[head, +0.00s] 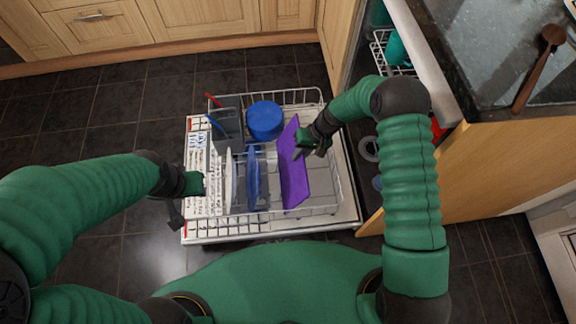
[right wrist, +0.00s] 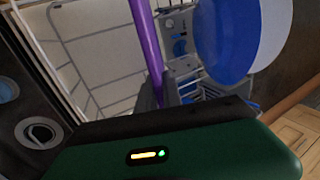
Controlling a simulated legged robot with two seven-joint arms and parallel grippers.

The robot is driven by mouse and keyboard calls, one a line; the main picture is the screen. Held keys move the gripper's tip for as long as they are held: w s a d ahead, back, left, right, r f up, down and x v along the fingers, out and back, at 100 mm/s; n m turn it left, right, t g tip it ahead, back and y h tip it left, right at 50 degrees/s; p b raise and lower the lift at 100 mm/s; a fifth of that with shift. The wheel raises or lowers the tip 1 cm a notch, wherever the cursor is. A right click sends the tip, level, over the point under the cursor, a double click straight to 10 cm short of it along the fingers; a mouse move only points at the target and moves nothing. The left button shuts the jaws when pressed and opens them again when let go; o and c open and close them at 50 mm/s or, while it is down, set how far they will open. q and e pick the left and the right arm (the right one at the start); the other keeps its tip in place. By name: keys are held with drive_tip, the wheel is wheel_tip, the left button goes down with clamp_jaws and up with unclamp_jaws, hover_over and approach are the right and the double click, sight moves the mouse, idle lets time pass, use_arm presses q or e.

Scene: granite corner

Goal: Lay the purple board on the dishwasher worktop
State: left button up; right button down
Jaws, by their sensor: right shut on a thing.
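The purple board (head: 292,170) stands upright on edge in the pulled-out lower dishwasher rack (head: 325,200), at its right side. My right gripper (head: 305,150) is at the board's upper right edge and shut on it. In the right wrist view the board (right wrist: 146,40) shows as a thin purple strip running down into the jaws. My left gripper (head: 190,185) hangs by the left edge of the open dishwasher door; its fingers are too unclear to judge. The dishwasher worktop (head: 490,60) is the dark stone counter at the upper right.
A blue plate (head: 253,180) and a white plate (head: 228,180) stand left of the board. A blue pot (head: 265,119) and a cutlery basket (head: 228,120) are behind. A wooden spoon (head: 535,70) lies on the worktop. The upper rack (head: 385,45) holds green items.

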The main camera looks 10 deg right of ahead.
drive_tip(key=a+r+p+v, duration=0.1)
drive_tip(key=a+p+v, duration=0.2)
drive_tip(key=p+v, duration=1.2)
drive_tip(key=v, duration=0.4)
drive_tip(key=shift+r, duration=0.3)
idle(0.3)
drive_tip(key=shift+d, duration=0.15)
